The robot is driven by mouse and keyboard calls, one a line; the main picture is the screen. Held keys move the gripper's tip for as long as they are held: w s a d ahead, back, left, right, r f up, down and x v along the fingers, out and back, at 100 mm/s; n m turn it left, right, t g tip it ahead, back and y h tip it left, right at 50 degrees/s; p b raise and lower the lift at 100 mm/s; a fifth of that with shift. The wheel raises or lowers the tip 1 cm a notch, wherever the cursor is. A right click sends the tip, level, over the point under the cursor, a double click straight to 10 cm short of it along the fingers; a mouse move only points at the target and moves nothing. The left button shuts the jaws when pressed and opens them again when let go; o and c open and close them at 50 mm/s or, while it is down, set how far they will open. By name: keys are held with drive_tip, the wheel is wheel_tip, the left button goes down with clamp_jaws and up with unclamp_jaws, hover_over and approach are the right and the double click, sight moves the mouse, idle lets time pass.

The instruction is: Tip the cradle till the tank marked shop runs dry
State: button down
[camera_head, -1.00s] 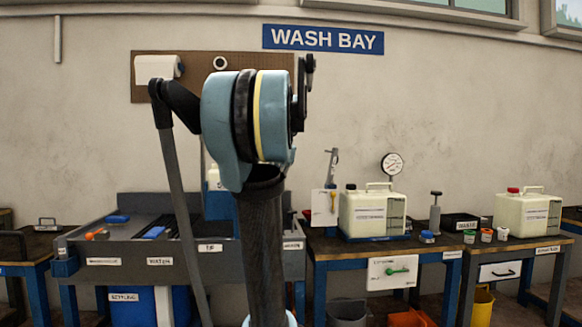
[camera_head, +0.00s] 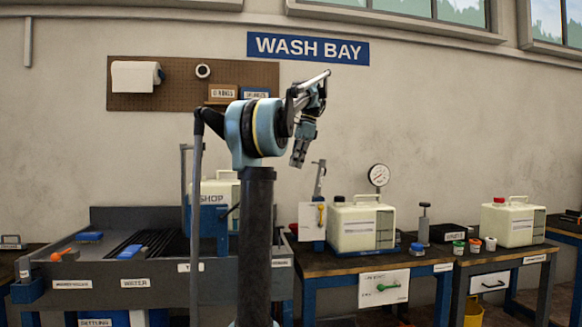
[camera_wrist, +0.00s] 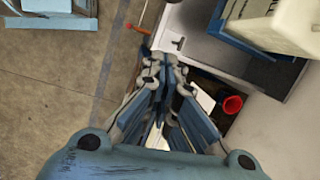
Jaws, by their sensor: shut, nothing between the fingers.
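The white tank marked SHOP (camera_head: 220,189) stands upright at the right end of the wash sink, partly hidden behind my arm.
The grey sink bench (camera_head: 110,268) holds blue and orange items at the left. A second white tank (camera_head: 361,227) and a gauge (camera_head: 378,175) are on the bench to the right, with a third tank (camera_head: 510,222) beyond. A red cup (camera_wrist: 232,104) shows below in the wrist view.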

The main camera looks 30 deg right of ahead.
drive_tip(key=w+a+f, duration=0.1)
drive_tip(key=a+f, duration=0.4)
drive_tip(key=shift+w+a+f, duration=0.15)
drive_tip(key=shift+a+f, duration=0.05)
drive_tip(key=shift+f, duration=0.15)
drive_tip(key=shift+r, duration=0.15)
idle(0.5)
